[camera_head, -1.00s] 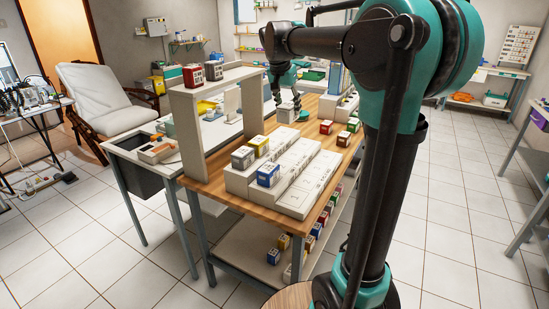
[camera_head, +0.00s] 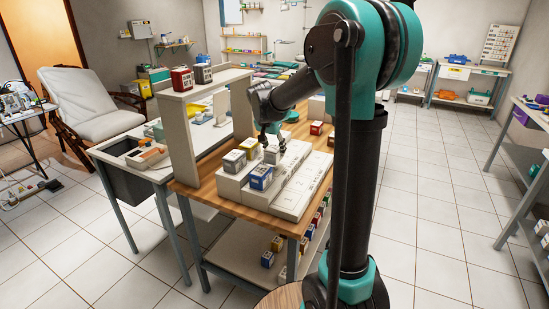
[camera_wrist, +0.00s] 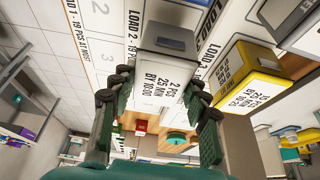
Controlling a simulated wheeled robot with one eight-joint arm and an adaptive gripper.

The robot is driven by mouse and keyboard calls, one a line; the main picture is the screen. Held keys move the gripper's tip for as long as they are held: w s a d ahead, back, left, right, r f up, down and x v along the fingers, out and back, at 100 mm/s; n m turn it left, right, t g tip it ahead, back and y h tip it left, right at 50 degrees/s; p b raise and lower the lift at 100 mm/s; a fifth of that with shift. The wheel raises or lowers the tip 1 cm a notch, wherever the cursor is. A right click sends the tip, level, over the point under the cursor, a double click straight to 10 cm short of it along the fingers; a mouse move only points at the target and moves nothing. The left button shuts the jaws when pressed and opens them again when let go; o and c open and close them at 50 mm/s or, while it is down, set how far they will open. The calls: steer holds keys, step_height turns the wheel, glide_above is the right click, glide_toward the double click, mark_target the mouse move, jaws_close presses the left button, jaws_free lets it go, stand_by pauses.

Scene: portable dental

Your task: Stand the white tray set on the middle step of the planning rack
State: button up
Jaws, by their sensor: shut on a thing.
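My gripper (camera_head: 270,141) is shut on the white tray set (camera_wrist: 165,75), a small pale block with a grey top and a printed label. In the wrist view it sits between both fingers, over the middle, LOAD 2 part of the planning rack. The white stepped planning rack (camera_head: 291,200) stands on the wooden table. In the head view my gripper is at the rack's far end, just right of the yellow block. I cannot tell whether the tray set touches the step.
A yellow-labelled block (camera_head: 249,147) and a grey-white block (camera_head: 234,161) stand on the rack's top step. A blue block (camera_head: 261,177) stands nearer the front. A tall white shelf (camera_head: 178,130) rises at left, with red (camera_head: 181,79) and dark (camera_head: 203,73) blocks on top.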

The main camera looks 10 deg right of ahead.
steer(key=shift+f, duration=1.95)
steer(key=o, duration=1)
steer(key=shift+f, duration=0.1)
steer(key=v, duration=1.2)
steer(key=s+d+f+n, duration=0.1)
steer(key=s+f, duration=0.2)
steer(key=s, duration=0.1)
steer(key=s+d+f+n+y, duration=0.1)
steer(key=s+d+f, duration=0.1)
steer(key=s+f, duration=0.1)
steer(key=s+d+f+n, duration=0.1)
steer(key=s+d+f, duration=0.1)
steer(key=s+f, duration=0.2)
steer(key=shift+s+d+f, duration=0.1)
steer(key=shift+s+d, duration=0.1)
steer(key=shift+s, duration=0.5)
steer(key=s+f+n, duration=0.1)
steer(key=s+f, duration=0.2)
steer(key=s, duration=0.1)
steer(key=s+d+f+n+y, duration=0.1)
steer(key=s+f, duration=0.3)
steer(key=s, duration=0.1)
steer(key=s+f+n, duration=0.2)
steer(key=s+f, duration=0.1)
steer(key=s, duration=0.2)
steer(key=shift+s+d+f+y, duration=0.1)
steer(key=shift+d+f+y, duration=0.15)
steer(key=shift+y, duration=0.15)
